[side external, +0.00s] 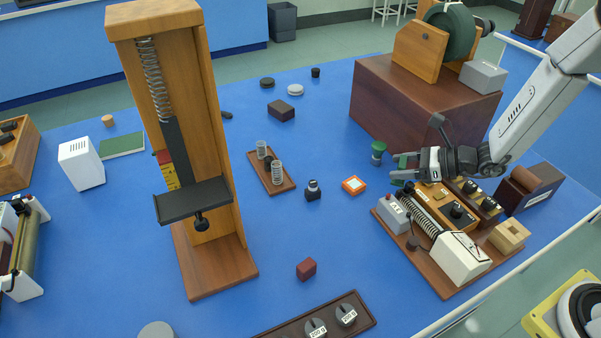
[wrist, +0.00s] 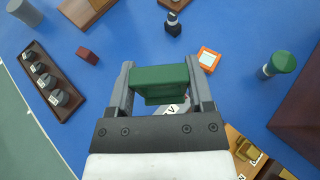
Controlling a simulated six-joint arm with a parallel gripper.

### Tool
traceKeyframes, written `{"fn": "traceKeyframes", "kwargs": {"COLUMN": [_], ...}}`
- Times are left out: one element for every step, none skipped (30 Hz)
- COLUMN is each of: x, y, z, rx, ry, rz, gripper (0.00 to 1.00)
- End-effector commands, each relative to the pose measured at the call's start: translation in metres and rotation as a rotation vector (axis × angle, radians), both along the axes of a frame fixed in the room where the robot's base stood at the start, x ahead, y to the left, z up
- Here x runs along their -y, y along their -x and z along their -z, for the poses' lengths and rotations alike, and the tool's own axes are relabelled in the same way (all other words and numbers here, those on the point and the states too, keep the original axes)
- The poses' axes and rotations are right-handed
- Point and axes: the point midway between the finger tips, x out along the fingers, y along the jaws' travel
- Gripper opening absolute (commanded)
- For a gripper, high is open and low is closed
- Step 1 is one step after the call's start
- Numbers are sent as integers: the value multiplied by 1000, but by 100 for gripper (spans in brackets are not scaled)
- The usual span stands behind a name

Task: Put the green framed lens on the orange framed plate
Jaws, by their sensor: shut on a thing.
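The green framed lens (wrist: 160,78) is between the two fingers of my gripper (wrist: 163,70) in the wrist view, seen as a dark green block. My gripper (side external: 408,168) is shut on it. In the side view only small green parts of the lens (side external: 398,182) show by the fingers, held above the table. The orange framed plate (side external: 354,185) lies flat on the blue table, left of my gripper in the side view. In the wrist view the plate (wrist: 208,58) is just beyond the right fingertip, with a white centre. Nothing lies on it.
A green-topped piece (side external: 378,150) stands behind the plate. A dark small bottle-like piece (side external: 312,190) stands left of it. A wooden board with instruments (side external: 440,265) is below my gripper. A large brown box (side external: 420,105) stands behind. Blue table is clear in front of the plate.

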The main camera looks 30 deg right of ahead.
Motion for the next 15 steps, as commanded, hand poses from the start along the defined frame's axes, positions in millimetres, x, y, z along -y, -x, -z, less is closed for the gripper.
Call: {"fn": "traceKeyframes", "kwargs": {"x": [0, 0, 0, 0, 0, -1, -1, -1, -1, -1, -1, -2, -2, -3, -3], "y": [0, -1, -1, -2, -4, -6, -8, -11, -14, -18, -21, -26, -31, -34, -40], "z": [0, 0, 0, 1, 2, 3, 4, 5, 7, 8, 10, 12, 14, 16, 18], "rx": [0, 0, 1, 0, 0, 0, -1, 0, 1, 0, 0, 0, 1, 0, 1], "ry": [0, 0, 1, 0, 0, 0, 1, 0, 1, 0, 0, 0, -1, 0, 0], "rz": [1, 0, 0, -1, -1, -2, -2, -2, -3, -2, -2, -2, -3, -3, -4], "gripper": [7, 7, 7, 7, 7, 7, 7, 7, 7, 7, 7, 7, 7, 7, 7]}}
